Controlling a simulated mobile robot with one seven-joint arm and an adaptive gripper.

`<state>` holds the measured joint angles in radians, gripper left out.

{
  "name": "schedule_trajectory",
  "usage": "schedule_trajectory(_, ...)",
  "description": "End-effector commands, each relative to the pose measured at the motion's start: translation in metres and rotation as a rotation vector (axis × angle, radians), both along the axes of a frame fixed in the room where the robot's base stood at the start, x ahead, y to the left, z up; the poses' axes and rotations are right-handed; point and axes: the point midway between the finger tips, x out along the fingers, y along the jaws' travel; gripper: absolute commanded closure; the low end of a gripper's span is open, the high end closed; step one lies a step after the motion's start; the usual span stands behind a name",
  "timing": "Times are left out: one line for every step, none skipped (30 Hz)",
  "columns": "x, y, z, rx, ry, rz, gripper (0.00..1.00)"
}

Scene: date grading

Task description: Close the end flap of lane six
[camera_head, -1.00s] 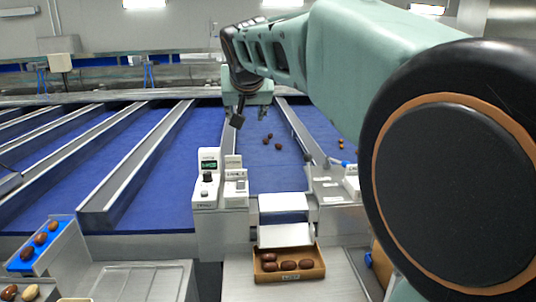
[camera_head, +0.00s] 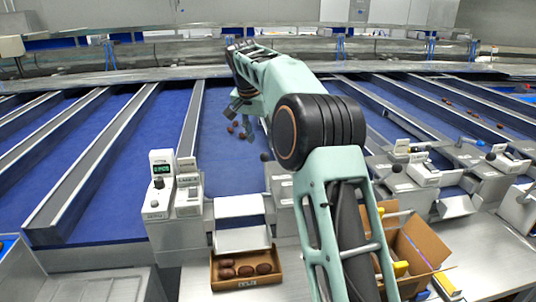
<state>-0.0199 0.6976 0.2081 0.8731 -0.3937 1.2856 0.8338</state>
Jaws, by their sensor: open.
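Several blue lanes run away from me between grey dividers; I cannot read which is lane six. The lane (camera_head: 222,165) in front of my arm has a pale end flap (camera_head: 240,207) at its near end, with a sloping pale plate (camera_head: 242,239) below it. A brown box (camera_head: 246,283) holding several dark dates stands under the plate. My gripper (camera_head: 243,116) is open above this lane, well beyond the flap and apart from it. A few loose dates (camera_head: 231,129) lie on the lane near my gripper. My arm hides part of the lane's right side.
A control unit with a lit display (camera_head: 158,186) and a second unit (camera_head: 188,188) stand left of the flap. Open cardboard boxes (camera_head: 421,243) with yellow items stand at right. More control units (camera_head: 403,185) and flaps (camera_head: 455,206) line the lane ends there.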

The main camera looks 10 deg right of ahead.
Motion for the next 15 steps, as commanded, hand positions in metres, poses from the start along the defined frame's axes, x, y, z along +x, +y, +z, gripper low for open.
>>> schedule_trajectory(0.002,-0.002,-0.008,-0.001,0.003,0.000,0.59)
schedule_trajectory(0.003,-0.003,-0.013,-0.001,0.003,0.000,0.59)
schedule_trajectory(0.006,-0.004,-0.020,-0.001,0.003,0.001,0.59)
schedule_trajectory(0.008,-0.006,-0.026,-0.002,0.004,0.001,0.59)
schedule_trajectory(0.010,-0.007,-0.031,-0.002,0.005,0.000,0.59)
schedule_trajectory(0.013,-0.009,-0.038,-0.001,0.003,0.000,0.59)
schedule_trajectory(0.014,-0.010,-0.044,-0.001,0.003,-0.001,0.59)
schedule_trajectory(0.016,-0.011,-0.049,-0.001,0.003,0.000,0.59)
schedule_trajectory(0.019,-0.012,-0.055,-0.001,0.003,0.000,0.59)
schedule_trajectory(0.020,-0.013,-0.060,-0.002,0.002,0.001,0.59)
schedule_trajectory(0.022,-0.013,-0.065,-0.002,0.002,0.002,0.59)
schedule_trajectory(0.024,-0.014,-0.070,-0.001,0.002,0.002,0.59)
schedule_trajectory(0.025,-0.015,-0.074,-0.002,0.002,0.002,0.59)
schedule_trajectory(0.027,-0.016,-0.077,-0.001,0.002,0.002,0.59)
schedule_trajectory(0.028,-0.017,-0.080,-0.001,0.000,0.002,0.59)
